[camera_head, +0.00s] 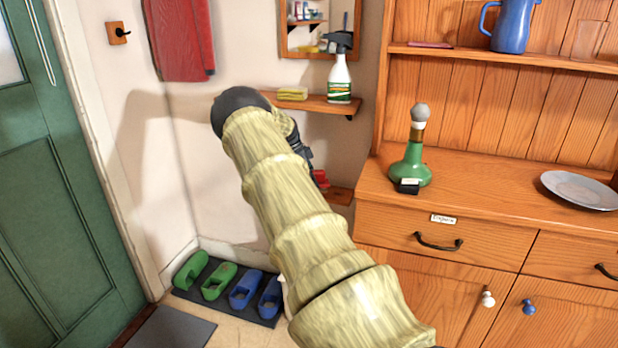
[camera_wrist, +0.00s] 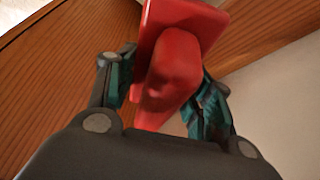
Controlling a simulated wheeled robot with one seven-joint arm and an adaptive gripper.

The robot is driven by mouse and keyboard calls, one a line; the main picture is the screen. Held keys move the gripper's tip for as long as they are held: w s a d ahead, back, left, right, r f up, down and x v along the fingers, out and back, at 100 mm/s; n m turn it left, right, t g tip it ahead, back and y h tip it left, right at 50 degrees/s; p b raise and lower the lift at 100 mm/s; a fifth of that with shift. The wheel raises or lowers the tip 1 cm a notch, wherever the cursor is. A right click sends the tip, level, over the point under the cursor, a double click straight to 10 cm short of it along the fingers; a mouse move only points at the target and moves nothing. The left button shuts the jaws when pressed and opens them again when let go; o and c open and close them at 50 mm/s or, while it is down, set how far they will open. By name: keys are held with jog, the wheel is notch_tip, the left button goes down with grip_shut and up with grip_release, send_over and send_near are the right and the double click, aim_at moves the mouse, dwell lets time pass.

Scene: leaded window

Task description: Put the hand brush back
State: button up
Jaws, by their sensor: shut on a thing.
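The red hand brush (camera_wrist: 178,60) is between the two fingers of my gripper (camera_wrist: 163,88) in the wrist view. The fingers are shut on its red body, with one dark teal finger pad on each side. No bristles can be made out. In the head view only a small red part of the brush (camera_head: 320,178) shows past my arm, by the low wooden shelf (camera_head: 340,195). My gripper (camera_head: 303,150) is mostly hidden behind my sleeved arm there. I cannot tell whether the brush touches the shelf.
An upper shelf (camera_head: 312,103) holds a spray bottle (camera_head: 340,78) and a yellow sponge (camera_head: 292,94). A wooden dresser (camera_head: 465,200) stands close on the right, bearing a green bottle (camera_head: 411,165) and a plate (camera_head: 580,190). Clogs (camera_head: 244,290) stand on a floor mat.

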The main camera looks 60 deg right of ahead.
jog(key=shift+w+d+f+b, duration=0.2)
jog(key=shift+w+d, duration=0.6)
jog(key=shift+d, duration=0.4)
jog(key=shift+w+d+f+b, duration=0.15)
jog(key=shift+w+d, duration=0.65)
jog(key=shift+d, duration=0.4)
jog(key=shift+w+d+f+b, duration=0.2)
jog(key=shift+w+d, duration=0.6)
jog(key=shift+d, duration=0.4)
jog(key=shift+f, duration=1.55)
jog(key=shift+a+f+b, duration=0.1)
jog(key=shift+f+b, duration=0.05)
jog(key=shift+b, duration=0.2)
jog(key=o, duration=1.1)
